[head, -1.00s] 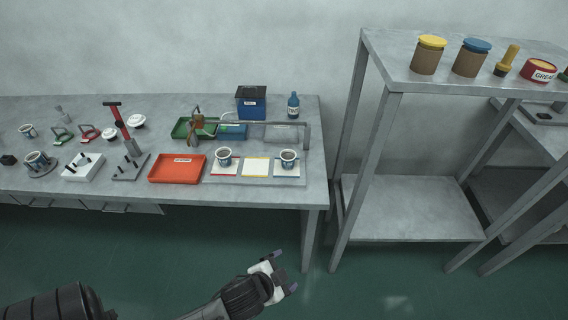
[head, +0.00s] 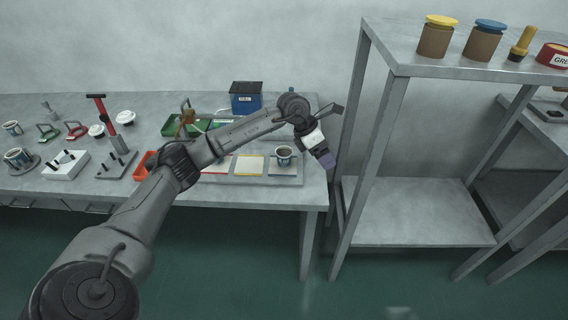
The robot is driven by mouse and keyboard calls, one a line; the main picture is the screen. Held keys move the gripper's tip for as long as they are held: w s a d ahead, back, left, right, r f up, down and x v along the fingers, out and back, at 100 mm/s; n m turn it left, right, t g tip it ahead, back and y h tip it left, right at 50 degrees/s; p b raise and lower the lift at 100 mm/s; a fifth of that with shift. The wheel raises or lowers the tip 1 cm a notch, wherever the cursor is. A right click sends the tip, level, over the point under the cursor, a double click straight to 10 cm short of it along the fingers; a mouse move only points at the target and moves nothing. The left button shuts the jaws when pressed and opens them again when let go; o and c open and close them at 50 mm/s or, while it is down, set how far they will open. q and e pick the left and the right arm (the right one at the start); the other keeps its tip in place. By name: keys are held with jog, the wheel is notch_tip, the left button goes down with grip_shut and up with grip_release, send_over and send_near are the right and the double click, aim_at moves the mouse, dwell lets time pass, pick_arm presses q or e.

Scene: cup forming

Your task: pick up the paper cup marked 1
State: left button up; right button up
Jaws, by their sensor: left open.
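The cup on the red-edged card is hidden behind my left arm. My left gripper (head: 325,157) is open and empty, to the right of the blue-card cup and apart from it. My right gripper is not in view.
A grey shelf rack (head: 385,120) stands close to the right of my left gripper, with jars on top. An orange tray (head: 145,164) is partly behind my arm. A blue box (head: 246,99) and a green tray (head: 171,127) are at the back. The yellow card (head: 249,166) is empty.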

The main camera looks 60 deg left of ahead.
aim_at(284, 158)
pick_arm(q)
jog(key=s+a+r+n+g+y, duration=0.1)
jog(key=s+a+r+y, duration=0.15)
jog(key=a, duration=0.35)
jog(key=s+a+r+n+g+y, duration=0.1)
jog(key=s+a+g+y, duration=0.15)
jog(key=a, duration=0.45)
jog(key=shift+h, duration=0.3)
jog(key=f+b, duration=0.1)
jog(key=f, duration=0.1)
jog(key=f+b, duration=0.1)
jog(key=f, duration=0.1)
jog(key=f+b, duration=0.1)
jog(key=f, duration=0.1)
jog(key=shift+s+a+f, duration=0.1)
jog(key=shift+a+f, duration=0.15)
jog(key=shift+a, duration=0.1)
jog(key=shift+f+t+b, duration=0.25)
jog(key=shift+f+b, duration=0.2)
jog(key=shift+f, duration=0.25)
jog(key=f+b, duration=0.2)
jog(key=f, duration=0.3)
jog(key=shift+w+d+b, duration=0.1)
jog(key=shift+w+b, duration=0.3)
jog(key=shift+c, duration=0.4)
jog(key=shift+c, duration=0.7)
jog(key=c, duration=0.8)
